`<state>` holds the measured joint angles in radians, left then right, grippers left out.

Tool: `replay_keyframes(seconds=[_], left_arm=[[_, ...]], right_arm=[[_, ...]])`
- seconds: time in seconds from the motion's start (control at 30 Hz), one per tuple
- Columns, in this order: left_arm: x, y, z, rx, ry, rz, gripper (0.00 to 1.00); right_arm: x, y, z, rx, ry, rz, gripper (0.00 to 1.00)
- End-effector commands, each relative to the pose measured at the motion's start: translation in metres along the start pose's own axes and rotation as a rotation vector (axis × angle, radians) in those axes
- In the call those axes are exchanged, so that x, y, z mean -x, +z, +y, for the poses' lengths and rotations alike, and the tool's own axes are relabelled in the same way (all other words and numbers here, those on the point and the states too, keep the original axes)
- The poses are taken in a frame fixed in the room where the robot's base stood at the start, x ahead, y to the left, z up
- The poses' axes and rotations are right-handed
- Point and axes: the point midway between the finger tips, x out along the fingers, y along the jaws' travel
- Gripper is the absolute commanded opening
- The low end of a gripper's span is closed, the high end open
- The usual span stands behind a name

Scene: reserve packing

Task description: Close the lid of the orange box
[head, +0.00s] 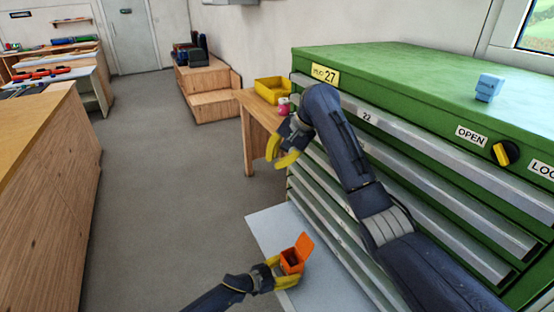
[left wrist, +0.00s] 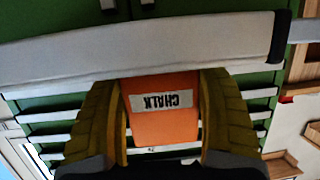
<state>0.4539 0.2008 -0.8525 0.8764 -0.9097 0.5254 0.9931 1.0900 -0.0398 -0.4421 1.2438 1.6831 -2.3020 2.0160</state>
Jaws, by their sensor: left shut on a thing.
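The orange box (head: 291,263) is small and sits low in the head view, over the pale grey surface, with its lid (head: 304,247) standing up open. My left gripper (head: 278,272) is shut on the orange box from its left side. In the left wrist view the box (left wrist: 165,125) lies between the two yellow fingers, with a label reading CHALK that appears upside down. My right gripper (head: 280,150) is higher up, in front of the green cabinet, apart from the box; its yellow fingers are spread and nothing shows between them.
The green drawer cabinet (head: 400,68) fills the right side, with a light blue block (head: 488,87) on top. A yellow bin (head: 272,90) and a pink-and-white item (head: 283,106) are on a wooden table (head: 246,105) behind my right gripper. The floor at left centre is clear.

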Motion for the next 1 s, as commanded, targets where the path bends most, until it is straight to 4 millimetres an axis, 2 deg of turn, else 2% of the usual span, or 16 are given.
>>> replay_keyframes(seconds=[0.17, 0.27, 0.5, 0.7, 0.83, 1.0], left_arm=[[0.000, 0.002, 0.001, 0.001, 0.000, -0.002, 0.52], [0.000, 0.002, 0.001, 0.001, 0.000, -0.002, 0.52], [0.000, 0.002, 0.001, 0.001, 0.000, -0.002, 0.52], [0.000, 0.001, 0.001, 0.001, 0.000, -0.002, 0.52], [0.000, 0.001, 0.001, 0.001, 0.000, -0.002, 0.52], [0.000, 0.001, 0.000, 0.000, 0.000, -0.002, 0.52]], right_arm=[[-0.006, -0.007, 0.007, -0.026, 0.019, 0.022, 0.00], [-0.022, -0.018, 0.026, -0.077, 0.060, 0.060, 0.00], [-0.071, -0.051, 0.103, -0.262, 0.231, 0.209, 0.00], [-0.100, -0.066, 0.167, -0.391, 0.376, 0.326, 0.00], [-0.110, -0.069, 0.199, -0.448, 0.451, 0.383, 0.00], [-0.117, -0.070, 0.224, -0.491, 0.510, 0.428, 0.00]])
